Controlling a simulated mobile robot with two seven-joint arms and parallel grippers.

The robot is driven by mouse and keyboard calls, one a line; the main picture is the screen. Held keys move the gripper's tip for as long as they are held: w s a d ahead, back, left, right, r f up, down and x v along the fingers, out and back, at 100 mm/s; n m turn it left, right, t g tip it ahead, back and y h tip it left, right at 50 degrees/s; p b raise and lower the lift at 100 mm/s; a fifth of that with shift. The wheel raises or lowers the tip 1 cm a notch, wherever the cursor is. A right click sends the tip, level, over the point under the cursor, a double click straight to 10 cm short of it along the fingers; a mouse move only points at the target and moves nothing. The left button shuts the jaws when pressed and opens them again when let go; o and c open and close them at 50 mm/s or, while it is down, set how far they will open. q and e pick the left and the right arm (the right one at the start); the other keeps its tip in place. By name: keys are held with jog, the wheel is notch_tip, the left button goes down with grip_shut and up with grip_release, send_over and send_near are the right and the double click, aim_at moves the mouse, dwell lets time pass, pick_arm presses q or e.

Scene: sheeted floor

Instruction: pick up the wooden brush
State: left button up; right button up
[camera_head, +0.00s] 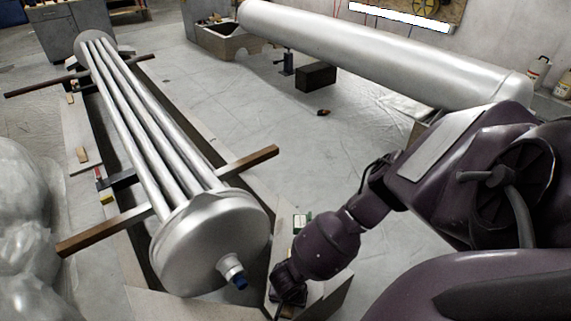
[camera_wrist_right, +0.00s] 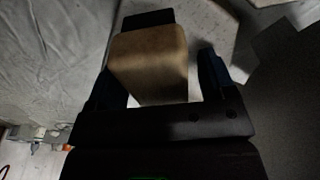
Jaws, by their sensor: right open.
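The wooden brush (camera_wrist_right: 150,62) appears in the right wrist view as a tan-brown wooden block with a dark part at its far end. My right gripper (camera_wrist_right: 160,82) is open, with one dark finger on each side of the block. A narrow light gap shows at the right finger; whether the left finger touches the wood I cannot tell. In the head view my right gripper (camera_head: 287,299) reaches down at the bottom centre, onto a flat board by the tube bundle's near end. The brush cannot be made out there behind the gripper. My left gripper is not in view.
A metal tube bundle (camera_head: 150,140) with a round end cap (camera_head: 210,245) lies left of my arm on wooden beams (camera_head: 248,158). A small green-and-white box (camera_head: 301,222) sits close to my right forearm. A large silver cylinder (camera_head: 380,55) lies behind. Open sheeted floor (camera_head: 230,100) is between.

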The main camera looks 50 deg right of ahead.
jog(key=shift+r, duration=0.1)
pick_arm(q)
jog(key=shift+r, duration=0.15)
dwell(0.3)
pick_arm(e)
jog(key=c, duration=1)
jog(key=shift+c, duration=0.2)
jog(key=r+p, duration=0.1)
jog(key=r, duration=0.1)
jog(key=r+p, duration=0.1)
jog(key=r, duration=0.1)
jog(key=r+p, duration=0.1)
jog(key=r, duration=0.2)
jog(key=shift+w, duration=0.4)
pick_arm(q)
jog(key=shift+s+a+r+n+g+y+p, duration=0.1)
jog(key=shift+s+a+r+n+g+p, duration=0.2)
jog(key=shift+p, duration=0.65)
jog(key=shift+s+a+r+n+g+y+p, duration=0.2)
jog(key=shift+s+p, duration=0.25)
jog(key=shift+p, duration=0.55)
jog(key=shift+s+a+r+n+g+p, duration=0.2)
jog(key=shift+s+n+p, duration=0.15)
jog(key=shift+p, duration=0.6)
pick_arm(e)
notch_tip(320, 180, up, 13)
jog(key=shift+s, duration=0.4)
